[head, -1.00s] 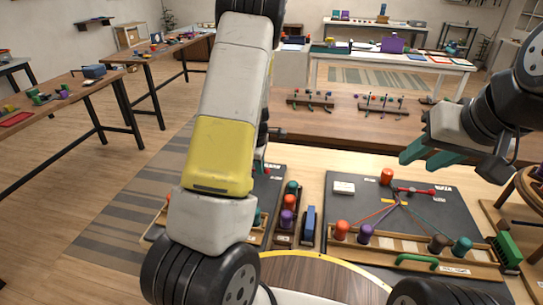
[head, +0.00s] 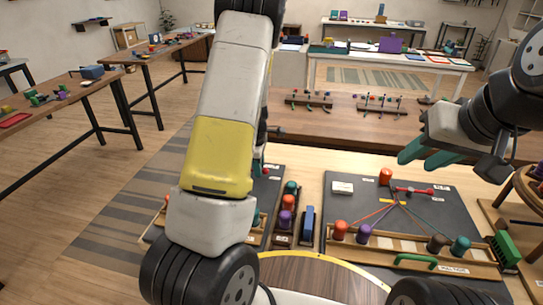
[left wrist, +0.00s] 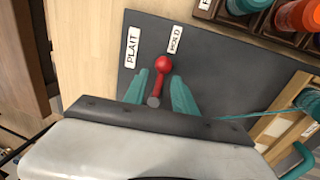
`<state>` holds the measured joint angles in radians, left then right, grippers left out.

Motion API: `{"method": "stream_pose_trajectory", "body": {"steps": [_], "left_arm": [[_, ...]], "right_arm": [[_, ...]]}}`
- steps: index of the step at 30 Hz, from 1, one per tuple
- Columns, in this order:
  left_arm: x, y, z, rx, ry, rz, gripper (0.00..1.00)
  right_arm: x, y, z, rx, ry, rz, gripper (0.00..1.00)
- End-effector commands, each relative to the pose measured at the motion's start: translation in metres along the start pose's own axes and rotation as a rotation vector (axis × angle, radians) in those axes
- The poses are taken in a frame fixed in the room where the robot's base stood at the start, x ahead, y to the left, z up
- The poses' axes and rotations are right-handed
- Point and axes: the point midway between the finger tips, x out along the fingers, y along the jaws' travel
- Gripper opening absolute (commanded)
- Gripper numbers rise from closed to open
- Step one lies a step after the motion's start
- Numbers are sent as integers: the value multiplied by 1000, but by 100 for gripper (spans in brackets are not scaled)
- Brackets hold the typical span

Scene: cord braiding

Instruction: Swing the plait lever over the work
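In the left wrist view a red lever with a round knob (left wrist: 163,64) stands on a dark board (left wrist: 222,68), its grey pivot end near my gripper. The knob lies close to the HOLD label (left wrist: 175,39); the PLAIT label (left wrist: 132,47) is to its left. My left gripper (left wrist: 162,84) is open, with a teal finger on each side of the lever and visible gaps. In the head view my left arm hides this lever and nearly all of that gripper. My right gripper (head: 428,158) is open and empty above the back of the right board (head: 345,205).
The right board carries its own red lever (head: 413,190), an orange post (head: 385,176), fanned cords and a wooden rack of coloured bobbins (head: 365,232). A dark tray of bobbins (head: 282,240) and a blue block (head: 308,222) stand between the boards. A green brush (head: 506,250) is at the right.

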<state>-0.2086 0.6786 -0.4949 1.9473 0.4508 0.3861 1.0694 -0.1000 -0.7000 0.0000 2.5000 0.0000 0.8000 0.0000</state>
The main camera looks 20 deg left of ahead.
Motion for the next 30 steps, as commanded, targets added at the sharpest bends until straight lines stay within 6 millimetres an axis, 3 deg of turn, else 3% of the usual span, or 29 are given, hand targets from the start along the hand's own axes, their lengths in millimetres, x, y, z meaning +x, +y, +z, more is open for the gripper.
{"method": "stream_pose_trajectory", "body": {"steps": [12, 26, 30], "left_arm": [[-64, 0, 2, 2, -2, 2, 33], [-74, -1, 2, 7, -6, 0, 33], [-98, -6, 13, 87, -56, 21, 33]], "right_arm": [[0, 0, 0, 0, 0, 0, 36], [0, 0, 0, 0, 0, 0, 36], [0, 0, 0, 0, 0, 0, 36]]}}
